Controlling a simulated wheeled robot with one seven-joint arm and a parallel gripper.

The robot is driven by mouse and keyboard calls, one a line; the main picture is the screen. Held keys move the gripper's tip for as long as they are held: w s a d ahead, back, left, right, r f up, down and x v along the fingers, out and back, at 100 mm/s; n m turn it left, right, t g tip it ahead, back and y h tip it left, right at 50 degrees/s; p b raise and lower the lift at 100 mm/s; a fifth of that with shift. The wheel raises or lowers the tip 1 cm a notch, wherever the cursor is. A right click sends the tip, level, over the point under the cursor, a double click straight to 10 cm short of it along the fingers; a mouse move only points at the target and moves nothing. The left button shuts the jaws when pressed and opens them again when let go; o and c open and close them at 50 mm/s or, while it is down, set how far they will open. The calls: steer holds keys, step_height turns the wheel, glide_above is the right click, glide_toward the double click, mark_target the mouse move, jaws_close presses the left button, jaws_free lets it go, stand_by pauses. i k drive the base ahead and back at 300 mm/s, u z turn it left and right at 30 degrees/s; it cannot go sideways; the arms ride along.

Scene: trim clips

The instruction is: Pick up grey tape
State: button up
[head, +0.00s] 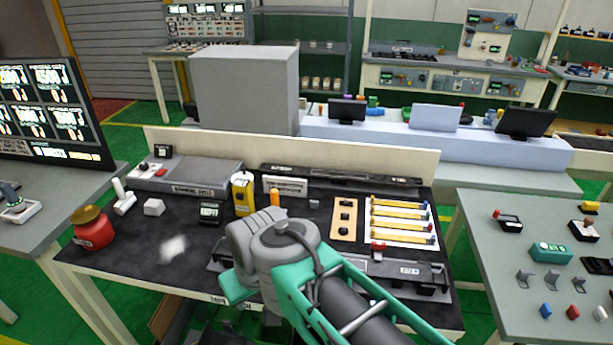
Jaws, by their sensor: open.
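I cannot pick out a grey tape with certainty. A small light-grey block (154,207) sits on the dark bench top, left of the middle. A blurred pale patch (172,249) lies in front of it; I cannot tell whether it is an object or a light spot. My gripper (237,288) is at the end of my grey and teal arm, over the bench's front edge. It is open. Its fingertips are mostly hidden by the arm, and I see nothing held. The arm also hides part of the bench behind it.
A red pot with a brown lid (94,229) stands at the bench's left edge. A white board with yellow strips (401,219) lies right. A low panel (290,150) borders the back.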

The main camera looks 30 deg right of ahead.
mark_target(431, 241)
steer(key=u, duration=0.05)
steer(key=k, duration=0.85)
steer(key=u, duration=1)
steer(key=i, duration=0.8)
steer(key=z, duration=2.85)
steer(key=i, duration=0.5)
steer(key=z, duration=0.05)
